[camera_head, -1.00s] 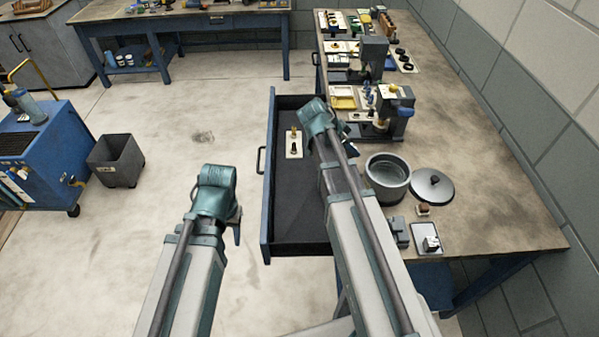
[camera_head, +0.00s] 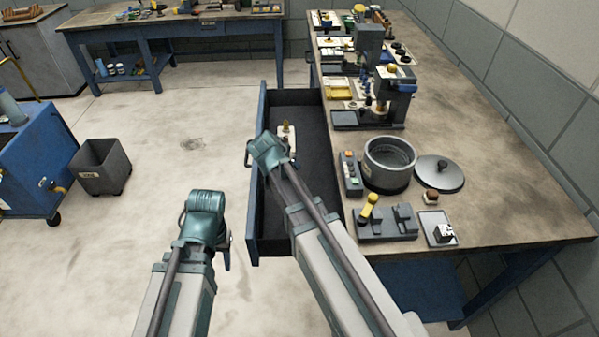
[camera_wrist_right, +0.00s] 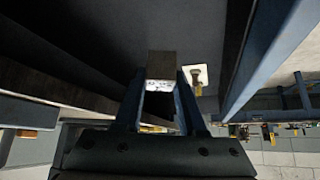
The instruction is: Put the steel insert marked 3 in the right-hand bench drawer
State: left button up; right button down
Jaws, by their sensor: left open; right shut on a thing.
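The bench drawer (camera_head: 254,215) is pulled open, with blue sides and a dark floor. My right gripper (camera_head: 252,156) is over the drawer in the head view. In the right wrist view, my right gripper (camera_wrist_right: 159,88) is shut on a small block (camera_wrist_right: 161,66), seemingly the steel insert, with a brownish-grey face and a white-and-dark face. Its mark cannot be read. My wrist hides the block in the head view. Beyond it, the drawer floor (camera_wrist_right: 100,35) shows. My left gripper (camera_head: 226,256) is open and empty, left of the drawer, above the floor.
A pale plate with a brass-coloured piece (camera_head: 286,133) lies in the drawer, close beside the held block in the wrist view.

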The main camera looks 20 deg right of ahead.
jog(key=shift+w+a+f+n+t+b, duration=0.2)
jog(key=shift+a+f+n+t+b, duration=0.15)
jog(key=shift+a+f, duration=0.25)
notch_tip(320, 180, down, 10)
jog(key=b, duration=0.9)
jog(key=shift+b, duration=0.4)
jog(key=shift+f, duration=0.2)
jog(key=shift+c, duration=2.4)
grip_release()
jog(key=shift+r, duration=0.1)
jog(key=shift+r, duration=0.15)
jog(key=p+v, duration=0.9)
jog(key=v, duration=0.3)
jog(key=shift+r, duration=0.15)
jog(key=shift+w, duration=0.1)
